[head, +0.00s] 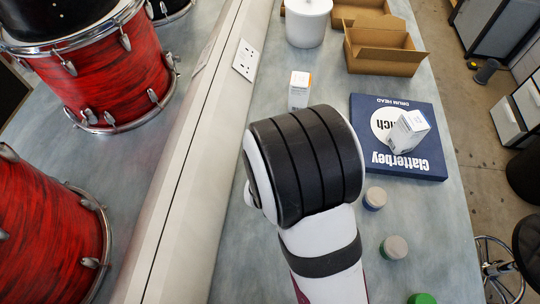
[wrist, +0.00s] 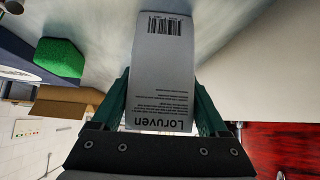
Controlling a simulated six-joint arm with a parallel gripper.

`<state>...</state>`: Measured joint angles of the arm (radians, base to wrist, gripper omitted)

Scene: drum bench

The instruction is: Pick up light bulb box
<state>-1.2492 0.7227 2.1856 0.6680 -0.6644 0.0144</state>
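A white printed box marked Loruven, with a barcode (wrist: 162,75), fills the middle of the wrist view. The green fingers of my gripper (wrist: 161,98) lie flush along both its sides, shut on it. In the head view my arm hides the gripper, its fingers and this hold. A small white box with an orange edge (head: 299,91) stands just beyond my arm there; I cannot tell if it is the held one. Another small white box (head: 408,131) lies tilted on the blue drum head box (head: 433,165).
Open cardboard boxes (head: 383,53) and a white tub (head: 307,25) stand at the back. Jars with grey lids (head: 375,197) are right of my arm. A green block (wrist: 60,57) shows in the wrist view. A wall with a socket (head: 245,60) runs along the left, red drums (head: 115,75) beyond it.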

